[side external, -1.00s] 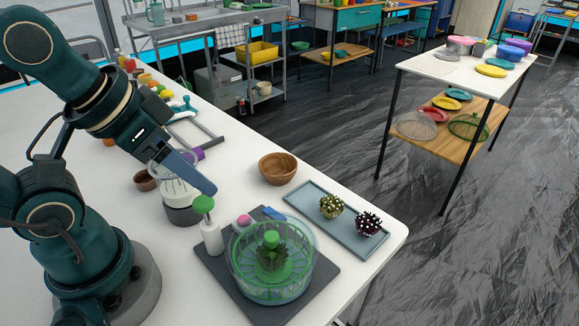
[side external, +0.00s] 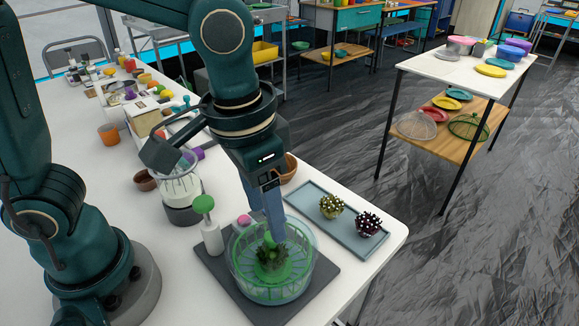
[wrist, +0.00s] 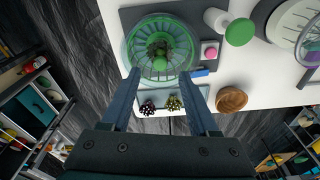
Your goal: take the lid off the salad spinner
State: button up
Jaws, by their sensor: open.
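The salad spinner (side external: 246,277) is a clear round bowl with a green basket and dark green leaves inside, standing on a dark grey mat (side external: 318,283). Its clear lid sits on top, with a green knob (wrist: 160,63) in the centre. My gripper (side external: 274,236) points down just above the lid, its blue fingers at the knob and partly hiding it in the side view. In the wrist view the fingers (wrist: 160,74) are spread apart, with the knob showing between and slightly beyond the tips. Contact with the lid cannot be told.
A white bottle-shaped thing with a green ball top (side external: 205,207) stands close left of the spinner. A pink button (side external: 244,219) is beside it. A blue-grey tray (side external: 352,245) with two spiky balls lies to the right. A wooden bowl (wrist: 231,99) is behind my gripper.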

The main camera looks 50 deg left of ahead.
aim_at(272, 242)
jog(key=shift+w+f, duration=0.15)
jog(key=shift+f, duration=1)
jog(key=shift+w+f, duration=0.1)
jog(key=shift+f, duration=1.05)
grip_shut()
